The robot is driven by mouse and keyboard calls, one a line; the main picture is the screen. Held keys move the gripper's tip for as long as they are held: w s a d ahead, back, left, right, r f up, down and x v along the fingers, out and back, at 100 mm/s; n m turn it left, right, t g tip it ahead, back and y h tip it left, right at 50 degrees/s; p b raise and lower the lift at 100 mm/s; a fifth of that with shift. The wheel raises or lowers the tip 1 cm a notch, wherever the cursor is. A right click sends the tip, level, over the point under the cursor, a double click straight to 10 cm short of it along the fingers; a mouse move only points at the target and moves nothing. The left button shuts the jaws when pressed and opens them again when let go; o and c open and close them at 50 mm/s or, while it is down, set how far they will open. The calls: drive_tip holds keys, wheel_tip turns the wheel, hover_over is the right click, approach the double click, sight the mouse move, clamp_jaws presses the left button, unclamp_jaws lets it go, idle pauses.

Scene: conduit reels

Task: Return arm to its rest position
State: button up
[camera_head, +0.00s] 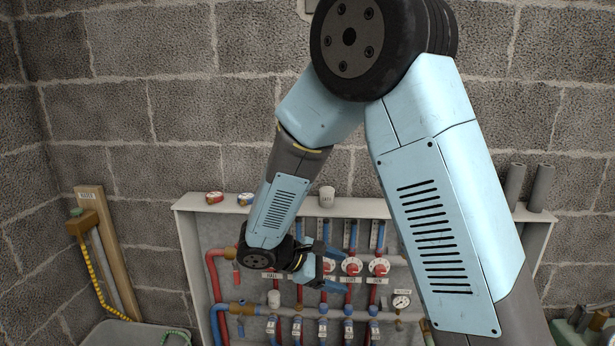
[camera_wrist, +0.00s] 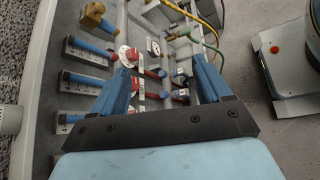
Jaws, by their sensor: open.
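My blue-and-black arm reaches from the right across the head view and bends down toward a pipe panel (camera_head: 391,208) on the wall. My gripper (camera_head: 338,270) is in front of the panel's middle, beside the red valve handles (camera_head: 351,267). In the wrist view my gripper (camera_wrist: 163,70) shows two blue fingers spread apart. A red valve with a white tag (camera_wrist: 140,75) appears between and beyond them; I cannot tell how close it is. I see nothing held. My forearm and wrist hide part of the panel.
A pressure gauge (camera_head: 401,302) is at the panel's right. A wooden board (camera_head: 108,250) leans at left. A grey bin (camera_head: 135,335) is at lower left. The upper wall is bare.

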drive_tip(key=s+d+r+m+t+y, duration=0.2)
drive_tip(key=s+d+r+m+y, duration=0.9)
drive_tip(key=s+d+r+m, duration=0.4)
drive_tip(key=shift+s+d+r, duration=1)
drive_tip(key=shift+s+r, duration=0.4)
drive_tip(key=shift+r, duration=1.4)
